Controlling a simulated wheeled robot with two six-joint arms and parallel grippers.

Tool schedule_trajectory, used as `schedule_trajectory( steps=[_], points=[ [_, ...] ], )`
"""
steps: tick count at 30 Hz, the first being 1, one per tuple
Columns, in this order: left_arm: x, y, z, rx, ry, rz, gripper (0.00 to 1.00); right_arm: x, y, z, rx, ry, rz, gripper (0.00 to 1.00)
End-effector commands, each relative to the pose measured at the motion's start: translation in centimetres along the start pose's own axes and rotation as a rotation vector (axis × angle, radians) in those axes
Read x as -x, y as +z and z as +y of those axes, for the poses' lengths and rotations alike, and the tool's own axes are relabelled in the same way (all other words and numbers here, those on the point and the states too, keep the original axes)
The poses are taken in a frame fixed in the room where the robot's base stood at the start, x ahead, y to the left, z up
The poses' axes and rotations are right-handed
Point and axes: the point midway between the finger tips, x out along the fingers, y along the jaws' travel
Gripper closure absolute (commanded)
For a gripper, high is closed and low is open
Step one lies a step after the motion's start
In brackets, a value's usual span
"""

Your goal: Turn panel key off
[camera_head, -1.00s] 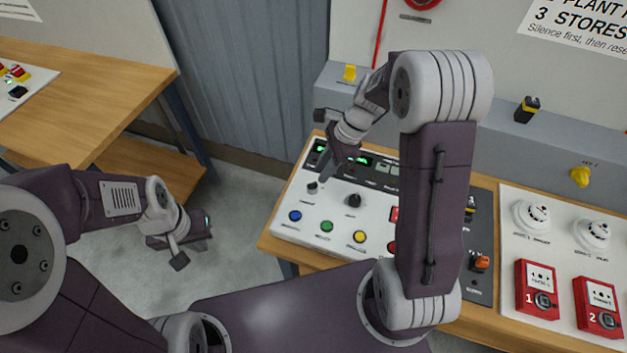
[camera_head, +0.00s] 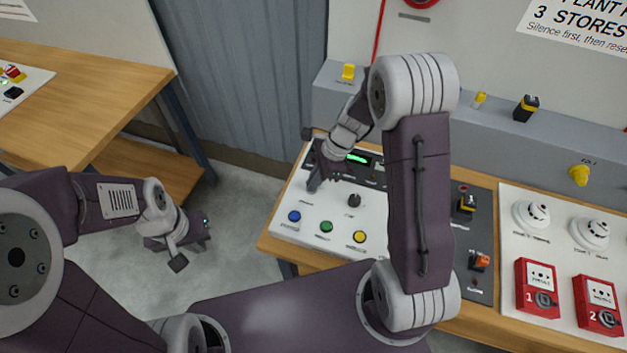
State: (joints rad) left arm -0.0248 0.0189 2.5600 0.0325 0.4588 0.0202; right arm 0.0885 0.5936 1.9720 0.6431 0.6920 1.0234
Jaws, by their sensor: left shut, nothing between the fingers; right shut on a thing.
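The white control panel (camera_head: 283,224) lies on the bench, with a lit green display (camera_head: 357,158), a black knob (camera_head: 354,200) and blue, green and yellow buttons. The panel key, seen earlier at the panel's upper left, is now hidden by my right gripper (camera_head: 314,186). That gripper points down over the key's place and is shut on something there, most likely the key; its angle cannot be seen. My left gripper (camera_head: 178,255) is shut and empty, above the floor left of the bench.
A dark plate with a black switch (camera_head: 467,204) and an orange switch (camera_head: 480,261) lies right of the panel. White detectors (camera_head: 531,215) and red call points (camera_head: 538,288) are further right. A wooden table (camera_head: 85,90) stands at the left. Floor between is clear.

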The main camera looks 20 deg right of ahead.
Motion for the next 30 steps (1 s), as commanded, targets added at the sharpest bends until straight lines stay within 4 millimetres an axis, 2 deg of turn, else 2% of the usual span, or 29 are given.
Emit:
schedule_trajectory(
  steps=[11, 21, 30],
  points=[
    [1.8, -0.2, 0.0, 0.0, 0.0, 0.0, 1.0, 0.3, 0.1, -0.2, 0.152, 0.063, 0.001, 1.0],
    [4.0, -0.4, 0.1, 0.0, 0.0, 0.0, 1.0, 0.3, 0.2, -0.4, 0.445, 0.183, 0.001, 1.0],
    [5.2, -0.5, 0.1, 0.0, 0.0, 0.0, 1.0, 0.2, 0.2, -0.6, 0.694, 0.285, 0.002, 1.0]
  ],
)
